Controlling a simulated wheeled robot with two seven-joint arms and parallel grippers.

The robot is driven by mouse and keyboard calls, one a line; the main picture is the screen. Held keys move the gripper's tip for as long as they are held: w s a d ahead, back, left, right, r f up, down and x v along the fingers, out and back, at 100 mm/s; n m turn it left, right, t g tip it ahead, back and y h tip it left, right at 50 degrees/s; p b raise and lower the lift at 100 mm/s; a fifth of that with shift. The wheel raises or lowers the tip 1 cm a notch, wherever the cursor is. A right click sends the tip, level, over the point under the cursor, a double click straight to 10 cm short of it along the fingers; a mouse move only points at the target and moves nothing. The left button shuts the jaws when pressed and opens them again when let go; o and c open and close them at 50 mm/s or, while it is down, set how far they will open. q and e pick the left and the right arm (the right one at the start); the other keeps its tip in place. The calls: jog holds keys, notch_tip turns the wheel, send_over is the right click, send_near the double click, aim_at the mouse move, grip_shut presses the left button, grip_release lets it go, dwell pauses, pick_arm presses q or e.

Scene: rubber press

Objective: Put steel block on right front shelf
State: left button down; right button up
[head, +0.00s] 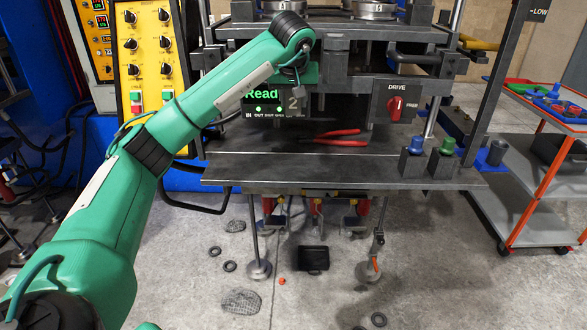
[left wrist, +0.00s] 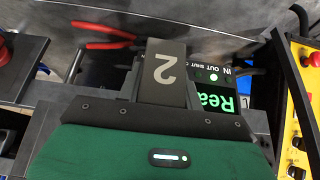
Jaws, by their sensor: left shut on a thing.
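My left gripper (head: 297,82) is shut on a steel block (head: 295,104), a grey block marked "2". In the left wrist view the same block (left wrist: 166,66) sits between the fingers, its number facing the camera. In the head view the block is held in front of the press, above the dark work table (head: 270,172), beside the display reading "Read" (head: 262,95). The arm and hand hide part of the press behind. I cannot tell which surface is the right front shelf. My right gripper is not in view.
Red-handled pliers (head: 330,138) lie on the table. A control cabinet (head: 143,60) is at left, an orange-framed cart (head: 535,170) at far right. The table's front left is clear.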

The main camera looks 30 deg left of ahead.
pick_arm(q)
notch_tip(320, 180, down, 14)
jog(key=shift+r, duration=0.2)
jog(key=shift+f+b, duration=0.3)
jog(key=shift+f, duration=0.4)
notch_tip(320, 180, down, 2)
jog(key=shift+f, duration=0.5)
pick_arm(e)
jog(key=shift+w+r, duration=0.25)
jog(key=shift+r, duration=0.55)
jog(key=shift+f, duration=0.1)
pick_arm(q)
jog(key=c, duration=0.9)
grip_release()
jog(key=shift+f, duration=0.15)
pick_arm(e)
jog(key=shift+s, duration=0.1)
